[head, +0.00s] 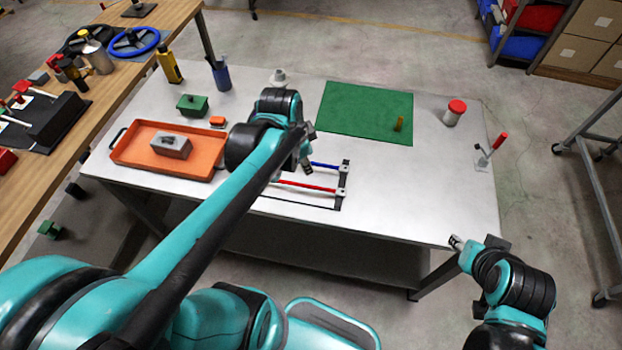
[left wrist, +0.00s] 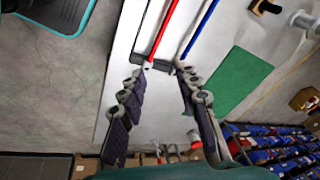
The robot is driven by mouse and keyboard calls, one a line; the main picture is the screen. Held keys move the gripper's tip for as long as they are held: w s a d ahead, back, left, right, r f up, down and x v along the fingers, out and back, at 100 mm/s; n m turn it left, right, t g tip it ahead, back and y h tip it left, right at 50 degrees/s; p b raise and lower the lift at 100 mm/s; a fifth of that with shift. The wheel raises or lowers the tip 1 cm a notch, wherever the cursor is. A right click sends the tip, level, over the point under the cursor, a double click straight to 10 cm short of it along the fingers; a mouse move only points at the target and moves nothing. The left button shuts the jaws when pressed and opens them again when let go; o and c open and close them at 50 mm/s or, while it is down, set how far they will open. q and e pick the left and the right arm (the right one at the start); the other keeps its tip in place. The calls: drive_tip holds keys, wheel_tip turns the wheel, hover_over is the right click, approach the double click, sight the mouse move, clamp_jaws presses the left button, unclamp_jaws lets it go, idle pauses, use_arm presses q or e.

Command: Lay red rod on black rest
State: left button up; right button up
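The red rod (head: 308,185) lies above the white table beside a parallel blue rod (head: 325,166). Its right end meets a black rest (head: 343,178), a narrow bar with small uprights; its left part is hidden behind my left arm. In the left wrist view, the red rod (left wrist: 166,26) and blue rod (left wrist: 201,28) run up from the black rest (left wrist: 172,67). My left gripper (head: 307,168) is over the rods near the rest. Its fingers stand apart in the left wrist view (left wrist: 163,75), with nothing between them. My right gripper (head: 457,242) is off the table's front right corner, fingers unclear.
An orange tray (head: 128,156) holds a grey block (head: 171,147) at the left. A red-lidded jar (head: 455,112) stands right. The table's front right is clear.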

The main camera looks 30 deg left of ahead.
use_arm(q)
drive_tip(key=s+d+r+n+t, duration=0.2)
drive_tip(key=s+d+n, duration=0.3)
drive_tip(key=n, duration=0.3)
drive_tip(key=shift+s+d+r+t, duration=0.15)
drive_tip(key=shift+s+d+t, duration=0.1)
drive_tip(key=shift+s+t, duration=0.55)
drive_tip(key=shift+w, duration=0.15)
wheel_tip(320, 180, down, 8)
drive_tip(key=b, duration=0.8)
